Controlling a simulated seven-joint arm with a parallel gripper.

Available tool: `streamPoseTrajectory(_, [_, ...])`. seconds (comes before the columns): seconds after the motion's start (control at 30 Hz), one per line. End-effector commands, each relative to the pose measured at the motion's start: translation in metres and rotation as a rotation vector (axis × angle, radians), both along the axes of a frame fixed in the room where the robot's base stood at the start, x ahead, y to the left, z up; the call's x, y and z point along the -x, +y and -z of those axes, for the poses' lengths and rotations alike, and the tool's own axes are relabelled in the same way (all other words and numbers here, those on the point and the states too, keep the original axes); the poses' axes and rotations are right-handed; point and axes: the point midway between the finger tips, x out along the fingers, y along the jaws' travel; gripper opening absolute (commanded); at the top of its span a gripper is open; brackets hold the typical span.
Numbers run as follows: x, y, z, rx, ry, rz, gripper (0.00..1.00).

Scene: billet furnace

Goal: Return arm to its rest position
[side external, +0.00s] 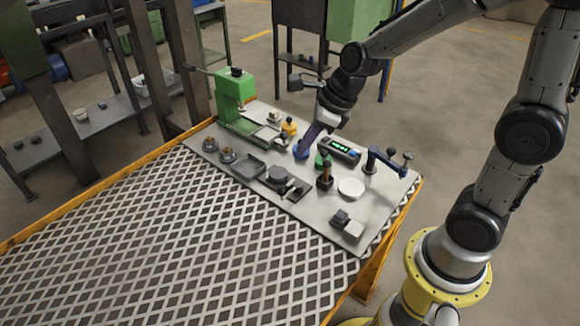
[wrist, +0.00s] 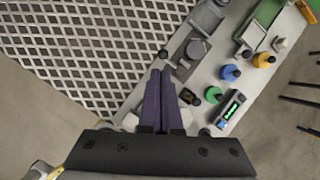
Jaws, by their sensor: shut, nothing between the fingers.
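My gripper (side external: 301,148) hangs from my arm above the far part of the light grey work board (side external: 301,216). Its dark purple fingers point down. In the wrist view my gripper (wrist: 161,72) has its two fingers together, with nothing visible between them. The fingertips overlap the blue round item (side external: 301,153) in the side view. In the wrist view that blue item (wrist: 230,73) lies clear to the right of the fingers. I cannot tell the fingers' exact height above the board.
A green press (side external: 236,92) stands at the board's far left. A black box with a green display (side external: 340,150), a blue clamp-like post (side external: 384,163) and a white disc (side external: 351,187) stand to the right. Open metal mesh (side external: 170,240) fills the table's front left.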

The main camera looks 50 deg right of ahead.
Motion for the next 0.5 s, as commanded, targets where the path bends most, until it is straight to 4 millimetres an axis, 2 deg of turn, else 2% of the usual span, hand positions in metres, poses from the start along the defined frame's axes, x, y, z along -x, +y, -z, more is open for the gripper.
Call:
streamPoseTrajectory(0.03, [0.008, 0.002, -0.021, 0.022, -0.055, -0.042, 0.00])
streamPoseTrajectory(0.2, [0.047, 0.005, -0.069, 0.202, -0.202, -0.371, 0.00])
streamPoseTrajectory(0.33, [0.082, 0.004, -0.091, 0.403, -0.283, -0.696, 0.00])
streamPoseTrajectory(0.5, [0.121, -0.001, -0.102, 0.666, -0.331, -1.106, 0.00])
